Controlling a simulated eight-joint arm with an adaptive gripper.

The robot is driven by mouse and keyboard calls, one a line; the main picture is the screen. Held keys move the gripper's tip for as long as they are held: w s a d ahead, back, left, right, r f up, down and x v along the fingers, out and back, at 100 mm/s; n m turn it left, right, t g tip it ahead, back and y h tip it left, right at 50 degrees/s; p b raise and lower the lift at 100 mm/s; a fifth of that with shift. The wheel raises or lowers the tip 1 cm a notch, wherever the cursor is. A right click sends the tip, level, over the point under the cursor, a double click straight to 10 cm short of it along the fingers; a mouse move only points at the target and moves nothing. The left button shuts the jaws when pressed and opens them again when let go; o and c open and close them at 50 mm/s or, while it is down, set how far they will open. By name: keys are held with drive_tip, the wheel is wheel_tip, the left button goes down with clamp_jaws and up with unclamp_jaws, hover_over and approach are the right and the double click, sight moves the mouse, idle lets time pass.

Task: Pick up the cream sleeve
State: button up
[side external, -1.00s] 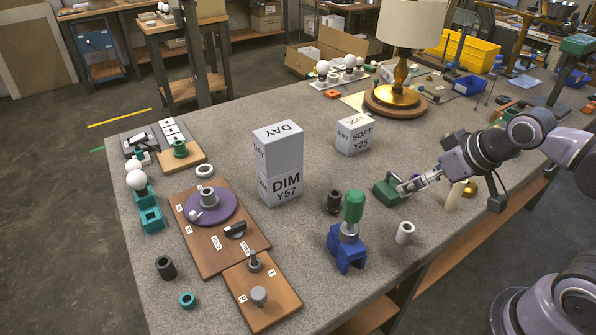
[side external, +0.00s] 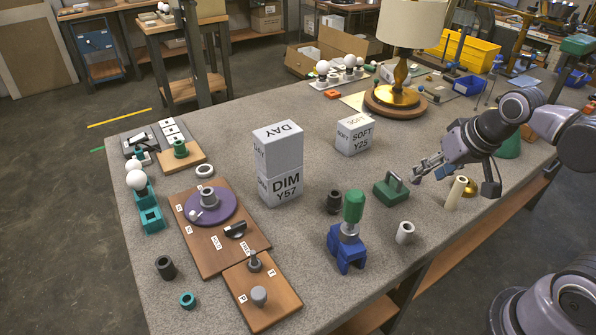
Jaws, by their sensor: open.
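The cream sleeve (side external: 456,192) is a tall pale tube standing upright on the grey table near its right edge, beside a brass dome (side external: 470,187). My gripper (side external: 417,172) is open and empty. In the picture its fingertips are to the left of the sleeve and a little above it, apart from it. The sleeve's top opening is visible below my gripper's wrist.
A green block with a handle (side external: 390,189) sits just left of the sleeve. A short white tube (side external: 404,232) and a blue stand with a green-handled tool (side external: 347,247) are nearer the front. The SOFT box (side external: 355,135) stands farther back.

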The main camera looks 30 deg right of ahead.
drive_tip(key=d+m+g, duration=0.3)
drive_tip(key=d+m, duration=0.5)
drive_tip(key=m+g, duration=0.3)
drive_tip(key=m, duration=0.3)
approach(457, 192)
drive_tip(key=d, duration=0.2)
drive_tip(key=shift+y, duration=0.3)
drive_tip(key=shift+w+a+f, duration=0.1)
drive_tip(key=shift+f, duration=2.65)
drive_tip(key=shift+a+f, duration=0.1)
drive_tip(key=shift+f, duration=2.65)
clamp_jaws()
